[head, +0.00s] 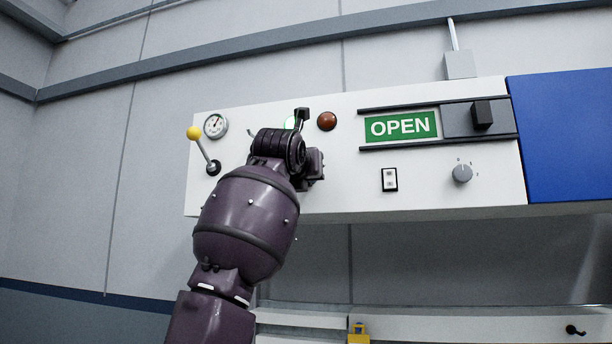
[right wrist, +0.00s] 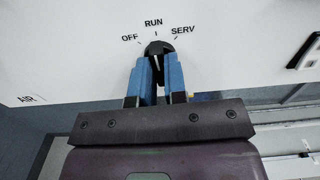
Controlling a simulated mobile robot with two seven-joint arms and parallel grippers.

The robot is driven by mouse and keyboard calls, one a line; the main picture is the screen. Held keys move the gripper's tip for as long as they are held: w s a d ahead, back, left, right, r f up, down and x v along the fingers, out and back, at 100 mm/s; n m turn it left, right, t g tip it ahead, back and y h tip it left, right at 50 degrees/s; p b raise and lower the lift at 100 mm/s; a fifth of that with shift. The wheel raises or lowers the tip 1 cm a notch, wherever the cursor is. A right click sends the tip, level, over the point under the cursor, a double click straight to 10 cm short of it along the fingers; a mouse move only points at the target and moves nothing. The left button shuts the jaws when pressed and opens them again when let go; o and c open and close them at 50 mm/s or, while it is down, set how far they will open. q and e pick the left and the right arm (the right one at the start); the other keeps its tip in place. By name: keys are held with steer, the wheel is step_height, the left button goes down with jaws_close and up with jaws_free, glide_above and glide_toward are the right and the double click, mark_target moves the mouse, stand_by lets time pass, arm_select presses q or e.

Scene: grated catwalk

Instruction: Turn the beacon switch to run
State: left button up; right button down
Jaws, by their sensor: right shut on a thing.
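The beacon switch is a black rotary knob (right wrist: 158,46) on the white panel in the right wrist view, under the printed words OFF, RUN and SERV. My right gripper (right wrist: 158,72) is shut on the knob, with a blue finger on each side of it. Which word the knob points to is hard to tell, as the fingers cover much of it. In the head view my right arm covers the switch and the fingers. My left gripper is not in view.

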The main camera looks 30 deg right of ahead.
stand_by(0.4)
steer(key=c, duration=1.2)
jaws_free()
steer(key=shift+o, duration=0.2)
